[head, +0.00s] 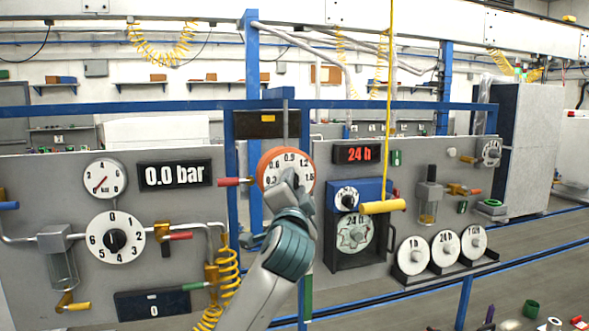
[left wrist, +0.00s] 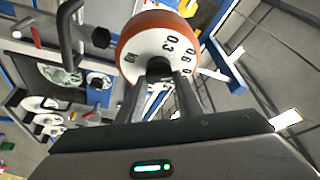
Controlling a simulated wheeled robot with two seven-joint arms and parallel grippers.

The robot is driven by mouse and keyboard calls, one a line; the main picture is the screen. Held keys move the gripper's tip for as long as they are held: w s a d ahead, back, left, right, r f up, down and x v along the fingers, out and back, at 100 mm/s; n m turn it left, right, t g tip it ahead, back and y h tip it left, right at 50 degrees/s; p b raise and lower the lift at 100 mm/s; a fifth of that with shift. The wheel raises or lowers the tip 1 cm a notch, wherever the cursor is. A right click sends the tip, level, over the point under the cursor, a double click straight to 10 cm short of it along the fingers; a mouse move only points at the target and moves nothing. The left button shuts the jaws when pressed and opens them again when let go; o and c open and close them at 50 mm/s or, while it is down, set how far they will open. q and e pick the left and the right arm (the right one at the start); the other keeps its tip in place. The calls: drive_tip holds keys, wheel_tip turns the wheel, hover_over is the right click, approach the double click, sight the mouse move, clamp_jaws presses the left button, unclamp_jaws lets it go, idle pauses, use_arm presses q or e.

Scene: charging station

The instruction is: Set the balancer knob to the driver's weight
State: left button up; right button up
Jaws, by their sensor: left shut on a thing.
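The balancer dial is most likely the round white dial with an orange rim (head: 266,162), marked 0.3, 0.6, 0.9, 1.2 and 1.5. It shows large in the left wrist view (left wrist: 135,45), turned in the picture. My left gripper (head: 291,187) is in front of its centre. In the left wrist view my left gripper (left wrist: 160,76) has its two fingers on either side of the dark central knob (left wrist: 158,65), shut on it. The gripper hides the lower middle of the dial in the head view. No driver's weight is readable. My right gripper is not in view.
Left of it are a 0.0 bar display (head: 175,174) and a white 0–6 dial (head: 98,243).

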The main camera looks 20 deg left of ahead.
use_arm(q)
drive_tip(key=m+p, duration=0.1)
drive_tip(key=m+g+p, duration=0.1)
drive_tip(key=m+p, duration=0.1)
drive_tip(key=m+h+p, duration=0.1)
drive_tip(key=shift+r+m+p, duration=0.25)
drive_tip(key=shift+m+p, duration=0.05)
drive_tip(key=shift+p, duration=0.1)
drive_tip(key=shift+f+m+g+p, duration=0.15)
drive_tip(key=shift+m+g+p, duration=0.35)
drive_tip(key=shift+m, duration=0.3)
drive_tip(key=shift+f, duration=0.1)
drive_tip(key=o, duration=1.1)
